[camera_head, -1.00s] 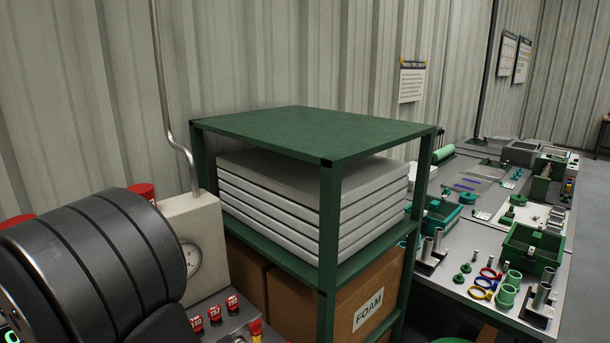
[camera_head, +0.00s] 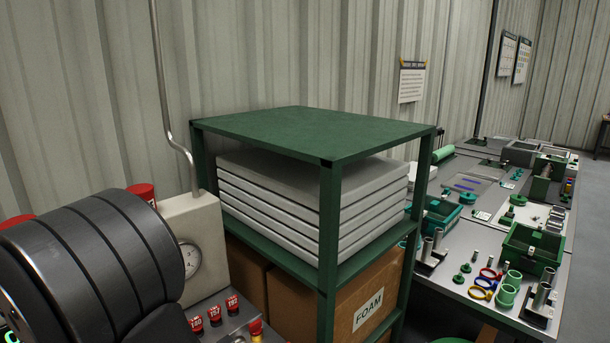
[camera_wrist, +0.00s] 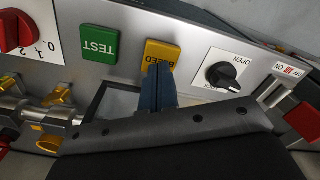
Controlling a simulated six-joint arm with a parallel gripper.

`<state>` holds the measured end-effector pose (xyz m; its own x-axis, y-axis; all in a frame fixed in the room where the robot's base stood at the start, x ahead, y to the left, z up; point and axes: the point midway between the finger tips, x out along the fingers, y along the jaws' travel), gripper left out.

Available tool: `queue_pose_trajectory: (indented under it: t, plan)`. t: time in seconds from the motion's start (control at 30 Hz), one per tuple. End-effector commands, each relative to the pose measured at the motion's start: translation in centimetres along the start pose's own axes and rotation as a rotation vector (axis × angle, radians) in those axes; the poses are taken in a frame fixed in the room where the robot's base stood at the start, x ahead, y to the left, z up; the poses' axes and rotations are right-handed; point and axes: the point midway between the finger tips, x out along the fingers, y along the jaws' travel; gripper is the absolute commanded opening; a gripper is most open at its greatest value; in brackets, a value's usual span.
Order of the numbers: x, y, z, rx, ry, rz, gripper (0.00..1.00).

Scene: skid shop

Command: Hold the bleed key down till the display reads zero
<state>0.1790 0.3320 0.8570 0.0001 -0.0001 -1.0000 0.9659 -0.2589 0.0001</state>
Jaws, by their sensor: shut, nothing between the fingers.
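The yellow BLEED key (camera_wrist: 161,53) sits on a grey panel in the wrist view, its lettering upside down. My gripper (camera_wrist: 158,68) is shut and empty, with its blue fingertips at the lower edge of the key, covering part of it. I cannot tell how far the key is pressed. A small piece of a lit green display (camera_head: 12,338) shows at the lower left corner of the head view, mostly cut off and hidden by my arm; its reading cannot be made out. The key and fingertips are hidden in the head view.
Beside the key are a green TEST key (camera_wrist: 100,46), a black OPEN knob (camera_wrist: 223,73) and a red rotary knob (camera_wrist: 16,32). A round gauge (camera_head: 190,258) stands behind my arm. A green rack (camera_head: 310,132) stands to the right.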

Motion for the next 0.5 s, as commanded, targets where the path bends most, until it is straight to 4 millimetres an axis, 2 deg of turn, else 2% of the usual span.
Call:
queue_pose_trajectory:
  t: [0.5]
  plan:
    - [1.09,0.0,0.02,0.0,-0.001,0.0,0.0]
